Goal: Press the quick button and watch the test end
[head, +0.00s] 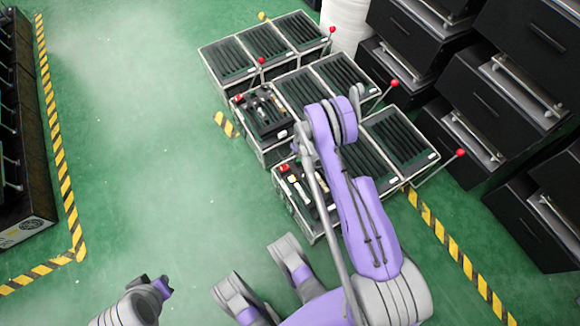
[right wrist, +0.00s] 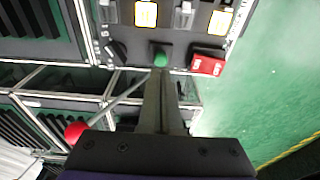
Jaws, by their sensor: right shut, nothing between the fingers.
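In the right wrist view, a dark control panel (right wrist: 185,42) carries a round green button (right wrist: 160,57), a red switch block (right wrist: 207,65) and a black knob (right wrist: 117,50). My right gripper (right wrist: 162,78) is shut and empty, its fingertips right at the lower edge of the green button; whether they touch it, I cannot tell. No button is labelled legibly as the quick one. In the head view, my right arm reaches over the lever fixtures (head: 285,90) and hides part of them.
Several levers with red balls (head: 395,83) stick up along the fixtures; one red ball (right wrist: 75,130) is close to my right gripper. Dark cabinets (head: 500,100) stand at the right, another (head: 20,150) at the left. The green floor (head: 140,150) between is clear.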

